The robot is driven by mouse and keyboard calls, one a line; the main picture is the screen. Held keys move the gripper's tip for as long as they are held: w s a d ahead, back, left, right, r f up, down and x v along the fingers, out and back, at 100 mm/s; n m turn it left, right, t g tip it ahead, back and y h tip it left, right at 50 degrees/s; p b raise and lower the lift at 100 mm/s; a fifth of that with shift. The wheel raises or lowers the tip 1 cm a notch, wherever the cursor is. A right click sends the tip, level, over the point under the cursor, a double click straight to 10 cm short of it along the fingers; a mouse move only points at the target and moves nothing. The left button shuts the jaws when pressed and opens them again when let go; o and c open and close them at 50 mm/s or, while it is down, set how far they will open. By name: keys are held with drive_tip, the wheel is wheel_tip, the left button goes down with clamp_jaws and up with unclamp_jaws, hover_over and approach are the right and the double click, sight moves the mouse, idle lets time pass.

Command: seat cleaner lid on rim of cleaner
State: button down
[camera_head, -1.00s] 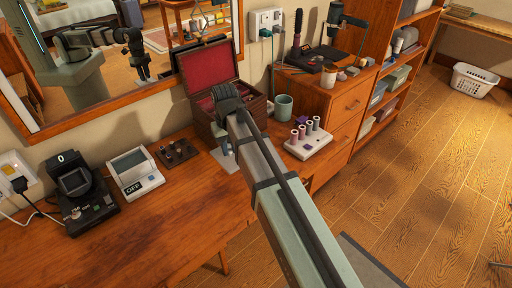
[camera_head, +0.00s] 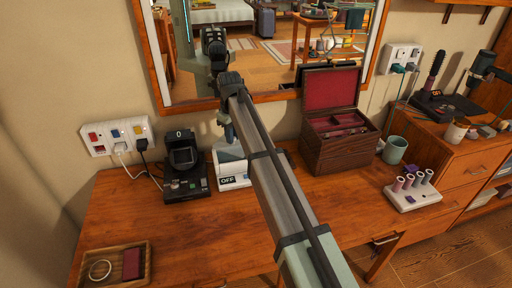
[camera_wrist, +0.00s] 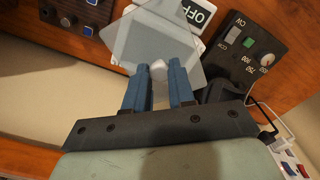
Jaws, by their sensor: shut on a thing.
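My gripper (camera_wrist: 158,92) is shut on the pale knob of the cleaner lid, with a blue finger on each side. The lid (camera_wrist: 150,45) is a flat grey plate in the wrist view. It lies over the white cleaner (camera_wrist: 212,5), whose OFF label shows beyond the lid. The lid looks turned relative to the cleaner. In the head view my gripper (camera_head: 229,132) is above the cleaner (camera_head: 236,184), at the back of the desk. My arm hides part of the cleaner there. I cannot tell whether lid and rim touch.
A black winder (camera_head: 182,170) stands close left of the cleaner. An open wooden jewelry box (camera_head: 340,150) stands to its right, with a green cup (camera_head: 395,149) and a roller stand (camera_head: 413,192) beyond. A wooden tray (camera_head: 115,266) lies front left. The middle desk is clear.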

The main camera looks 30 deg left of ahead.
drive_tip(key=shift+w+a+r+n, duration=0.2)
drive_tip(key=shift+w+a+n, duration=0.2)
drive_tip(key=shift+a+n, duration=0.4)
drive_tip(key=n, duration=0.2)
drive_tip(key=shift+w+a+r+n, duration=0.1)
drive_tip(key=shift+w+a+n, duration=0.2)
drive_tip(key=shift+a+n, duration=0.1)
drive_tip(key=n, duration=0.3)
drive_tip(key=shift+n, duration=0.3)
drive_tip(key=shift+f, duration=2.6)
drive_tip(key=shift+w+d+f, duration=0.1)
drive_tip(key=shift+f, duration=0.6)
drive_tip(key=c, duration=0.9)
unclamp_jaws()
drive_tip(key=shift+o, duration=0.2)
wheel_tip(320, 180, up, 14)
